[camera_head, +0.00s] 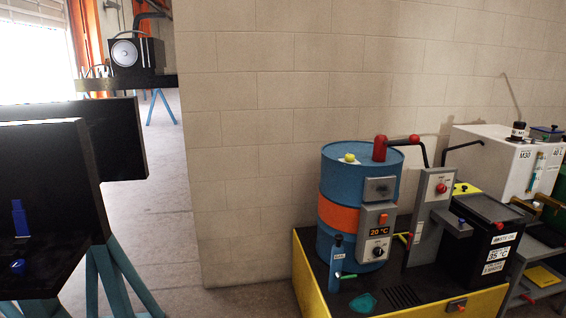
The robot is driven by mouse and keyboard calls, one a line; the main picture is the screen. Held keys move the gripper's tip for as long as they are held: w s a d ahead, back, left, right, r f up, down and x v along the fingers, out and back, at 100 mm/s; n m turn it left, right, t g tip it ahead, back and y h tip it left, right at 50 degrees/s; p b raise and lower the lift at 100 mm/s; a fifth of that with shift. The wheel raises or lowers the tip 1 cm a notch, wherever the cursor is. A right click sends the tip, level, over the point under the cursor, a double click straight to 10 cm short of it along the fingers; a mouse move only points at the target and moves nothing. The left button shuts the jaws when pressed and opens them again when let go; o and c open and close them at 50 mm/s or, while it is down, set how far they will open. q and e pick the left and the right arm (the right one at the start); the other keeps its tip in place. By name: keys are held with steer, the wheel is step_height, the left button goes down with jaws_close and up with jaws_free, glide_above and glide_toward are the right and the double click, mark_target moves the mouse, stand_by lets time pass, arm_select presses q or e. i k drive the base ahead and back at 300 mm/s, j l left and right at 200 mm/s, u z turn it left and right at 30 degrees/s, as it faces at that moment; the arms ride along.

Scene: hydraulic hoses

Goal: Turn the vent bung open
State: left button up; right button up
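A blue drum (335,180) with an orange band (338,217) stands upright on a yellow-edged platform. A small yellow-green knob (349,158), which looks like the vent bung, sits on the left part of the drum's top. Its turned position is too small to tell. A red fitting (380,148) stands beside it on the drum top, with a dark hose running off to the right. Neither of my grippers shows in the head view.
The platform (306,278) also carries a dark blue bottle (336,262), a grey panel (432,215) and a black container (487,255). A white tank (490,160) is behind at right. A block wall backs the drum; bare floor (215,300) lies to its left.

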mark_target(349, 158)
steer(key=l+z, duration=0.2)
steer(key=l, duration=0.3)
steer(key=i+l+z, duration=0.15)
steer(key=l, duration=0.35)
steer(key=i+j+z, duration=0.1)
steer(key=z, duration=0.3)
steer(key=i+j+z, duration=0.1)
steer(key=j+z, duration=0.15)
steer(key=z, duration=0.15)
steer(key=j+z, duration=0.2)
steer(key=z, duration=0.2)
steer(key=i+j+z, duration=0.1)
steer(key=j+z, duration=0.15)
steer(key=z, duration=0.15)
